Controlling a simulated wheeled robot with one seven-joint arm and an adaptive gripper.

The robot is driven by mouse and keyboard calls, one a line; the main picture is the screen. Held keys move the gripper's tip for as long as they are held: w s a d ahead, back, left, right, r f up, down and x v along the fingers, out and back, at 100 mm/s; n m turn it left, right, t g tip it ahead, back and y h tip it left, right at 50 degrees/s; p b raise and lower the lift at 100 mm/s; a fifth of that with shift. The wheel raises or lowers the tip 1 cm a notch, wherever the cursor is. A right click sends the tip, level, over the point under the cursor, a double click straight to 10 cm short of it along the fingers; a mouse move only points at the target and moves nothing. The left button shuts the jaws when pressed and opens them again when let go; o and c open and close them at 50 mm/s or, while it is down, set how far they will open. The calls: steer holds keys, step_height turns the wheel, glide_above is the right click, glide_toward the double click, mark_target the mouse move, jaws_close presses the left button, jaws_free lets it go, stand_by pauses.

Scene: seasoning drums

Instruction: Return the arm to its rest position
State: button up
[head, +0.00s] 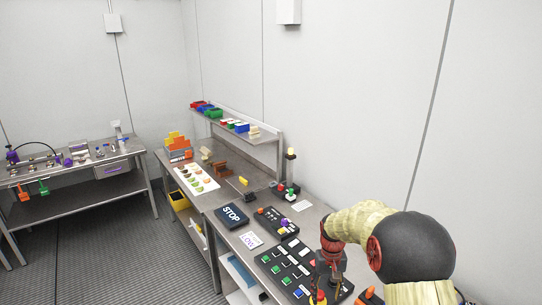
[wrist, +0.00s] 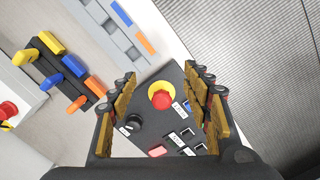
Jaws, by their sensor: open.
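My arm comes in from the right in the head view, in a beige sleeve with a dark rounded part, and bends down over the bench. My gripper (head: 322,292) hangs low over the near end of the bench. In the wrist view my gripper (wrist: 164,98) is open, its two fingers apart with nothing held between them. A dark control box (wrist: 135,143) lies beyond and between the fingers. It carries a red mushroom button (wrist: 161,97) on a yellow ring, a knob (wrist: 133,122) and several smaller buttons. I cannot tell whether a finger touches the box.
A black button panel (head: 288,263) lies beside my gripper on the bench. Farther back are a STOP sign (head: 232,216) and a shelf (head: 262,135) with coloured bins. In the wrist view, yellow, blue and orange levers (wrist: 64,69) stand at left. Grey ribbed floor (wrist: 262,40) is clear at right.

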steer(key=s+r+t+b, duration=0.2)
steer(key=s+r+b, duration=0.2)
steer(key=s, duration=0.7)
steer(key=s+r+t+b, duration=0.2)
steer(key=s+r+b, duration=0.2)
steer(key=s, duration=0.6)
steer(key=s+r+t+b, duration=0.2)
steer(key=s+r+b, duration=0.2)
steer(key=s, duration=0.7)
steer(key=shift+s+t+b, duration=0.3)
steer(key=shift+s+b, duration=0.05)
steer(key=shift+b, duration=0.3)
steer(key=shift+r, duration=0.15)
